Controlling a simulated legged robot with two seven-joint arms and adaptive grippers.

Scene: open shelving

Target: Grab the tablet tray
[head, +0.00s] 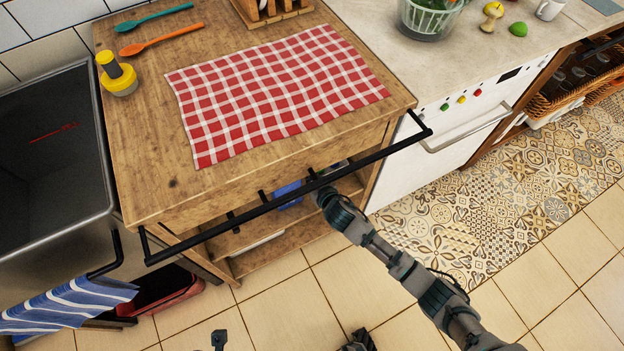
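No object can be clearly identified as the tablet tray. A blue object (288,194) shows partly on the open shelving under the wooden counter (150,170), and a thin white edge (258,244) lies on the lower shelf. Either is too hidden to name. My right arm comes in from the lower right, and its gripper end (325,194) reaches to the shelf opening at the black rail, just right of the blue object. Its fingers are hidden by the rail and counter. My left gripper is not clearly in view.
A black rail (290,196) runs along the counter's front, over the shelf opening. A red checked cloth (275,92) lies on top. A dark sink (50,150) stands left, a white oven (440,150) right. The tiled floor in front is mostly clear.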

